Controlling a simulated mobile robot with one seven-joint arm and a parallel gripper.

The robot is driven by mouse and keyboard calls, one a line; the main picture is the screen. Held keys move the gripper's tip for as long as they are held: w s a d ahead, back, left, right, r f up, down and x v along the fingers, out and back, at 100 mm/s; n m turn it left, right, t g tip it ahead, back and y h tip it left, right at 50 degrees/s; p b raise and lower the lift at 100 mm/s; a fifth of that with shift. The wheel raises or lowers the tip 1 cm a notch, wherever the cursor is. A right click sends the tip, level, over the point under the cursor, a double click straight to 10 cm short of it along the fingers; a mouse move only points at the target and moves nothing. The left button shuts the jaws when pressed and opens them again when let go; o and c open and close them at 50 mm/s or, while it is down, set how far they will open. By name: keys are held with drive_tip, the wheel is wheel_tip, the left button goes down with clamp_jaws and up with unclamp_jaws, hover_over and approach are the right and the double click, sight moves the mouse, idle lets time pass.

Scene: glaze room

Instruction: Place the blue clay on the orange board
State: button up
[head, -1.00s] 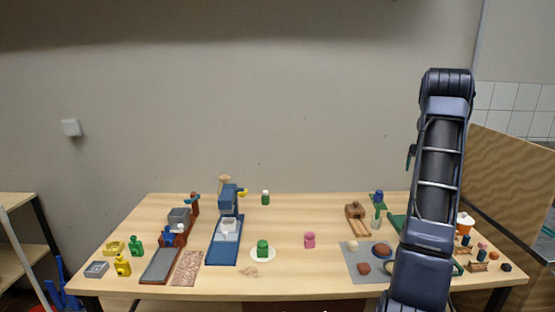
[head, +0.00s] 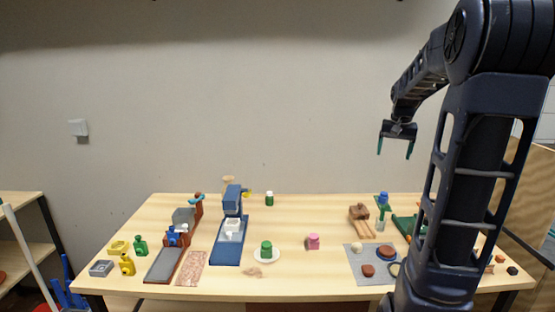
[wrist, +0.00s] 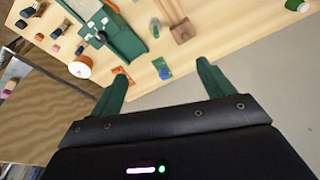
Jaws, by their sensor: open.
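A small blue lump (head: 383,196), likely the blue clay, sits on a green base at the table's back right. It also shows in the wrist view (wrist: 164,73), between my fingertips in the picture but farther away. A small orange flat patch (wrist: 122,73), likely the orange board, lies near the table edge left of the blue lump in the wrist view. In the head view my arm hides that area. My gripper (head: 395,151) is open and empty, high above the back right of the table, with its fingers pointing down. It also shows in the wrist view (wrist: 162,72).
A brown wooden block (head: 359,213) and a green tool (wrist: 112,32) stand near the blue lump. A white and orange pot (wrist: 80,67) stands by the orange patch. A grey mat (head: 360,266) lies in front. Free table surface (head: 320,215) lies left of the block.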

drive_tip(key=s+a+f+n, duration=0.1)
drive_tip(key=s+a, duration=0.3)
drive_tip(key=s, duration=0.4)
drive_tip(key=s+a+f+n+t, duration=0.1)
drive_tip(key=s+a, duration=0.3)
drive_tip(key=s, duration=0.5)
drive_tip(key=s+a+f+n+t, duration=0.1)
drive_tip(key=s+a+f+n, duration=0.1)
drive_tip(key=s+a, duration=0.3)
drive_tip(key=shift+s+f, duration=0.4)
drive_tip(key=shift+s, duration=1.6)
